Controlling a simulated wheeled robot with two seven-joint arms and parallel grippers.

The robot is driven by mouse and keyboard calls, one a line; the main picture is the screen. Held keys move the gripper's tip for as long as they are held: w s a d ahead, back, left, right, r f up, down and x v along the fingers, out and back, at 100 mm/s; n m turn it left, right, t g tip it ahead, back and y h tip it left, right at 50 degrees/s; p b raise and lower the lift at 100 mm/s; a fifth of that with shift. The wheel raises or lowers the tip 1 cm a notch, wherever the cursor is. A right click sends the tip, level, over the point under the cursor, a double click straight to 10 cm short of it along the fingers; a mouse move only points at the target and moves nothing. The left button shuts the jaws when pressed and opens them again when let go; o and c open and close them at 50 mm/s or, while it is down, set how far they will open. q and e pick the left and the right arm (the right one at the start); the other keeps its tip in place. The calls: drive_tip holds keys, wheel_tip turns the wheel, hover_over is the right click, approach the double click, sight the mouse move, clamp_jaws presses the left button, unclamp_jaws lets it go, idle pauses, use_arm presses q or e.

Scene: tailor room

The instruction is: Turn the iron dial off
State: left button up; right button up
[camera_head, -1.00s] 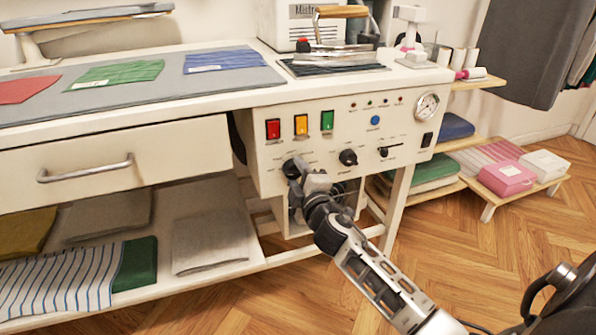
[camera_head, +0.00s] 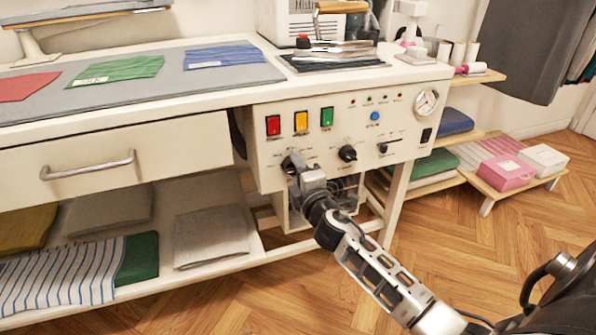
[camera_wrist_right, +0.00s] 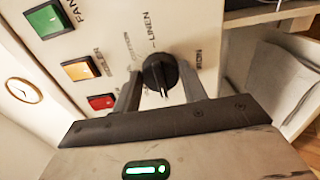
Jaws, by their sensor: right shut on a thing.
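The black iron dial (camera_head: 290,163) is at the lower left of the white control panel (camera_head: 270,178). In the right wrist view the dial (camera_wrist_right: 159,72) sits between my two finger tips, with "LINEN" and "IRON" printed around it. My right gripper (camera_head: 296,166) is shut on the dial, a finger on each side, and partly covers it in the head view. It also shows in the right wrist view (camera_wrist_right: 160,82). The dial's exact setting is hard to read. My left gripper is not in view.
Red (camera_head: 273,125), yellow (camera_head: 301,122) and green (camera_head: 327,117) switches sit above the dial. Another black knob (camera_head: 347,153) is to its right. The drawer (camera_head: 80,168) is at left. The iron (camera_head: 340,50) stands on top. Open floor lies in front.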

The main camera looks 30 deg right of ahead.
drive_tip(key=o, duration=0.9)
drive_tip(key=shift+o, duration=0.2)
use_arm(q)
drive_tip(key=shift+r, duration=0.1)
use_arm(e)
drive_tip(key=v, duration=1.6)
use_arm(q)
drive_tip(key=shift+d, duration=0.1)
use_arm(e)
drive_tip(key=shift+d, duration=0.1)
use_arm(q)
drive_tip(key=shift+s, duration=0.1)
